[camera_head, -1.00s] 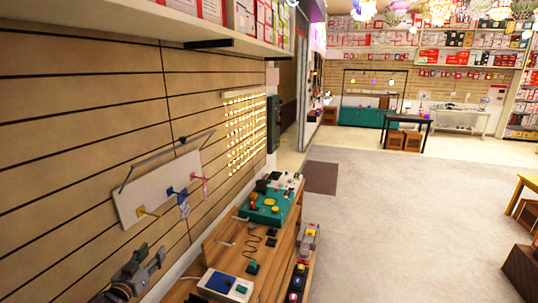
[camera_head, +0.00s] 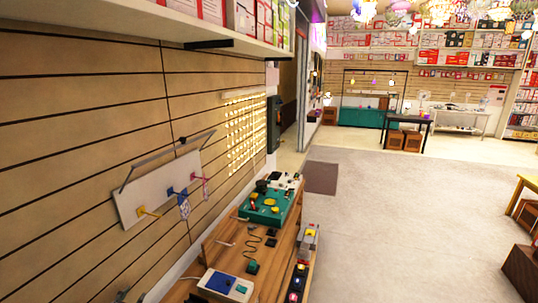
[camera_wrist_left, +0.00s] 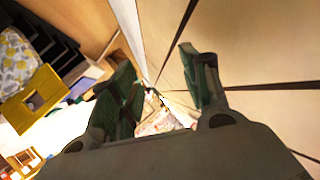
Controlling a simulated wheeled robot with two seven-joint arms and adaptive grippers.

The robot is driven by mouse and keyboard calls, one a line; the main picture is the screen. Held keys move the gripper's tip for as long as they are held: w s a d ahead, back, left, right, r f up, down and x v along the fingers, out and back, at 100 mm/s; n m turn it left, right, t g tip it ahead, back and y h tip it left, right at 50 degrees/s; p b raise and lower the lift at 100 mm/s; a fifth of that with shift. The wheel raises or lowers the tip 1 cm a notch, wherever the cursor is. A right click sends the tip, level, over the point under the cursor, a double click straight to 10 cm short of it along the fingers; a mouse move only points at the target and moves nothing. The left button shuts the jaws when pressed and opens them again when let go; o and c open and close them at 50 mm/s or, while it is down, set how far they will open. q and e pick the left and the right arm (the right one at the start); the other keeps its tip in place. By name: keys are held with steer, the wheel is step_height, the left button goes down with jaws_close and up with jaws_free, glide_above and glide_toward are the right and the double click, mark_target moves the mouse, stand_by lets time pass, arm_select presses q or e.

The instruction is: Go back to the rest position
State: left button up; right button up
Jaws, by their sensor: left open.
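My left gripper (camera_wrist_left: 163,82) shows in the left wrist view with its two green-padded fingers spread apart. The space between the fingers holds nothing that I can see. In the head view the left arm is almost wholly out of the picture; only a small dark bit may show at the bottom left edge. In the wrist view a slatted wall lies close on the right side of the gripper. My right gripper is in neither view.
A wooden workbench (camera_head: 228,250) with a green board (camera_head: 270,207) and a blue-and-white box (camera_head: 226,285) stands along the slatted wall (camera_head: 80,130). A white hook panel (camera_head: 150,195) hangs on that wall. The grey floor (camera_head: 400,220) is open to the right.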

arm_select(q)
steer(key=s+f+n+g+y, duration=0.1)
steer(key=s+f+g, duration=0.3)
steer(key=s+f, duration=1.15)
steer(key=s+f+g, duration=0.4)
steer(key=s+f, duration=0.8)
steer(key=f, duration=0.7)
steer(key=s+d+f+g, duration=0.1)
steer(key=s+d+f, duration=0.25)
steer(key=s, duration=0.25)
steer(key=s+d+f+g+h, duration=0.1)
steer(key=s+d+f, duration=0.25)
steer(key=s, duration=0.25)
steer(key=s+d+f+g, duration=0.1)
steer(key=s+d+f, duration=0.1)
steer(key=s+d, duration=0.3)
steer(key=s+d+f+g+h, duration=0.1)
steer(key=s+d+f, duration=0.1)
steer(key=s+d, duration=0.6)
steer(key=d, duration=0.4)
steer(key=shift+s+n+h, duration=0.3)
steer(key=shift+n, duration=0.1)
